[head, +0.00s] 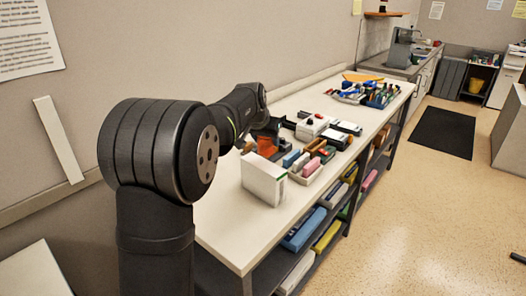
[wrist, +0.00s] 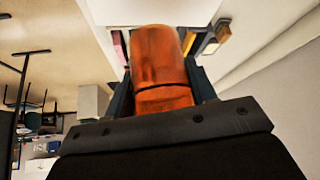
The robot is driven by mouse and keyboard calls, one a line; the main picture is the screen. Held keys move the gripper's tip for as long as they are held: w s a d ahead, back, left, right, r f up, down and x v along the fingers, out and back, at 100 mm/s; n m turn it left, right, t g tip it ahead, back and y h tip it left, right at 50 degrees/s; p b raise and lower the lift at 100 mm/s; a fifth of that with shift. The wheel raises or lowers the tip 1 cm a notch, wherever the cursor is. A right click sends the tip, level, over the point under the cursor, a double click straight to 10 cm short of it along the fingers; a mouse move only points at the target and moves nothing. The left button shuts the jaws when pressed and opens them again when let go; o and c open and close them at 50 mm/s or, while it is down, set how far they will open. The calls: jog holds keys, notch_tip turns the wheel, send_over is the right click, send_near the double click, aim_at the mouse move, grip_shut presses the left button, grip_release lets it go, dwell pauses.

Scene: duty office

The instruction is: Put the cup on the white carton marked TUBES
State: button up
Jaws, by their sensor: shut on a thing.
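My gripper (wrist: 160,88) is shut on an orange, rounded thing, which looks like the cup (wrist: 158,58). It fills the middle of the wrist view, with a dark finger on either side. In the head view the orange cup (head: 266,147) shows at the end of my arm, partly hidden, just behind a white carton (head: 264,182). The carton stands upright on the near part of the bench and has a green strip at its edge. Its marking is too small to read. I cannot tell whether the cup touches anything below it.
The long white bench (head: 228,232) runs along the wall. A tray of coloured blocks (head: 308,172) stands right of the carton, with white boxes (head: 312,128) behind. Tools and bottles (head: 372,93) crowd the far end. The bench's near end is clear.

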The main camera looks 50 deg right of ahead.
aim_at(263, 150)
jog(key=shift+w+f, duration=0.45)
jog(key=shift+w, duration=0.15)
jog(key=shift+f, duration=1.9)
jog(key=shift+f, duration=0.15)
jog(key=o, duration=1)
jog(key=shift+c, duration=0.2)
jog(key=shift+r, duration=0.2)
jog(key=v, duration=1.2)
jog(key=shift+d+f, duration=0.1)
